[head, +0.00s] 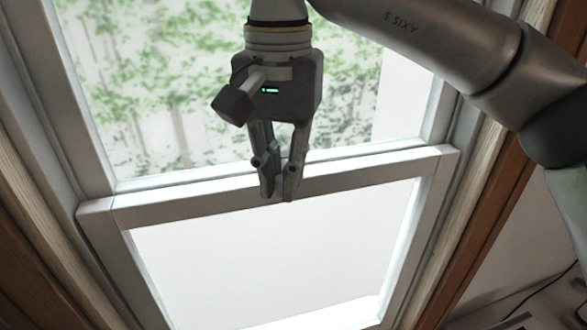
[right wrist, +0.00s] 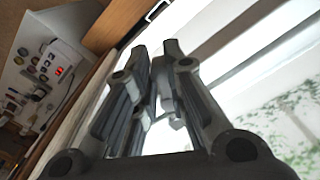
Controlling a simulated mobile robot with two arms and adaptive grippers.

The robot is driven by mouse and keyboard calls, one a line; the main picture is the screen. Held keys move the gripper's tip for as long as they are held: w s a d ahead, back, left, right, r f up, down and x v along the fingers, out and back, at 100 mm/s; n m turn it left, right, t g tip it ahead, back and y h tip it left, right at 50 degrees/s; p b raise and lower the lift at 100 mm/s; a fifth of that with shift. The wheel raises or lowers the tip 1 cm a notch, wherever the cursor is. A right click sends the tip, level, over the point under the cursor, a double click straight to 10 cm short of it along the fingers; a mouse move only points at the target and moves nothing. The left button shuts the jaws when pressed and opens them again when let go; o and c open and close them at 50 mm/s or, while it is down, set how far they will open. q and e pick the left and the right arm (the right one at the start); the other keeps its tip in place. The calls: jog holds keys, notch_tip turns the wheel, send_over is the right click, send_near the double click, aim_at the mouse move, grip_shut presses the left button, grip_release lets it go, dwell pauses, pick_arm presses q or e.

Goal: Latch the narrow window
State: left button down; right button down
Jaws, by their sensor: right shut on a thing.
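The narrow window (head: 190,209) has a white frame with two sashes, and trees show through the upper pane. The lower sash's top rail meets the upper sash's bottom rail across the middle. My right gripper (head: 279,192) is at this meeting rail, pointing down, its fingers close together. In the right wrist view the fingers (right wrist: 160,62) are shut on a small grey piece, which looks like the window latch (right wrist: 162,98). The fingers hide most of the latch in the head view, so its turn position cannot be told. My left gripper is in neither view.
Wooden trim (head: 490,230) runs up both sides of the window. My right arm crosses the upper right of the head view.

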jog(key=shift+w+a+m+p, duration=0.15)
jog(key=shift+w+a+m, duration=0.4)
jog(key=shift+m, duration=1.2)
jog(key=shift+w+a+m+p, duration=0.1)
jog(key=shift+w+a+m, duration=0.5)
jog(key=shift+m, duration=1.1)
jog(key=shift+w+a+m+p, duration=0.15)
jog(key=shift+w+a+m, duration=0.4)
jog(key=shift+m, duration=1.2)
jog(key=shift+s+a, duration=0.15)
jog(key=shift+a, duration=0.05)
jog(key=c, duration=1.4)
grip_release()
notch_tip(320, 180, up, 12)
jog(key=shift+r, duration=0.1)
